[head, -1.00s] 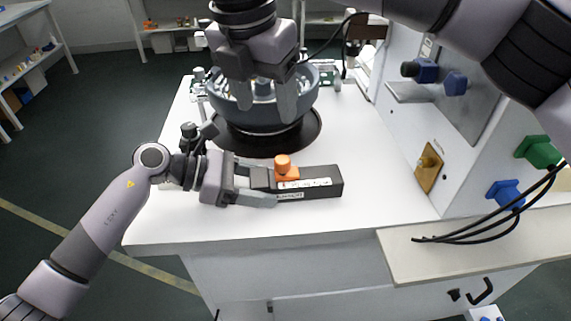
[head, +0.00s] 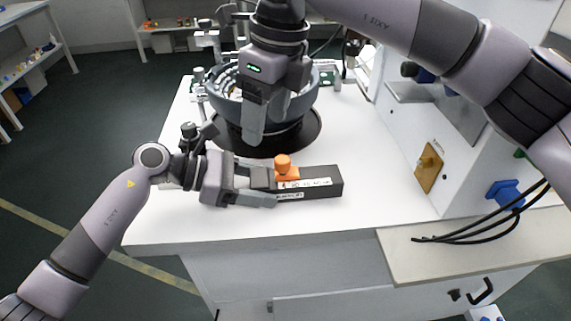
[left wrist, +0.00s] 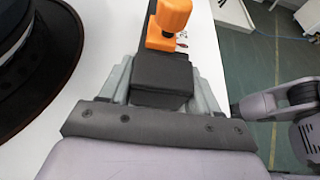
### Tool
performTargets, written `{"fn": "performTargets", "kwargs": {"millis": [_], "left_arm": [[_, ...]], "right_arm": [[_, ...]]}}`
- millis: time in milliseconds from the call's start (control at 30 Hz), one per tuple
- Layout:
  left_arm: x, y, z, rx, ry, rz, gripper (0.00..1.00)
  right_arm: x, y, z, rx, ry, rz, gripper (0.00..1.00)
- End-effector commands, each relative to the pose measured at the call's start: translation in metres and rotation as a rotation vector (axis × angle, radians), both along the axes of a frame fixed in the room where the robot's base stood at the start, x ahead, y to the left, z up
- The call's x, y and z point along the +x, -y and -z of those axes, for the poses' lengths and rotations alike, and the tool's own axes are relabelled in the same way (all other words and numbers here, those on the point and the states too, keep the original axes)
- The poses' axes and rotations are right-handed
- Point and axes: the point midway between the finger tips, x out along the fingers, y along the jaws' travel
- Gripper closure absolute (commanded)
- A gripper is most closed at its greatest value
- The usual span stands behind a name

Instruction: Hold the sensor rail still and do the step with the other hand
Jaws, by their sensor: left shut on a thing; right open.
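The sensor rail (head: 318,187) is a dark bar with white labels, lying on the white table. An orange part with a knob (head: 284,166) sits on top of it. My left gripper (head: 262,187) is shut on the left end of the rail. In the left wrist view the dark rail end (left wrist: 162,75) is between the fingers, with the orange knob (left wrist: 172,16) beyond. My right gripper (head: 265,122) is above and behind the rail, in front of the round bowl. It points down, open, with nothing seen in it.
A grey bowl feeder (head: 308,100) on a black round base (head: 312,133) stands behind the rail. A white cabinet with a brass plate (head: 429,167) and a blue connector (head: 503,193) stands at the right. The white table (head: 365,215) is clear right of the rail.

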Motion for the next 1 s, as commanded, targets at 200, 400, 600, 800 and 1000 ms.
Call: {"fn": "performTargets", "kwargs": {"millis": [200,400,600,800,1000], "left_arm": [[0.0,0.0,0.0,-0.001,0.0,0.0,0.77],[0.0,0.0,0.0,-0.001,0.0,0.0,0.77],[0.0,0.0,0.0,-0.001,0.0,0.0,0.77],[0.0,0.0,0.0,-0.001,0.0,0.0,0.77],[0.0,0.0,0.0,-0.001,0.0,0.0,0.77]], "right_arm": [[0.009,0.024,0.008,0.015,0.028,-0.29,0.36],[0.013,0.039,0.012,0.025,0.054,-0.486,0.36],[0.015,0.045,0.016,0.03,0.067,-0.571,0.36],[0.015,0.042,0.031,0.03,0.066,-0.579,0.36],[0.014,0.037,0.058,0.03,0.065,-0.578,0.36]]}}
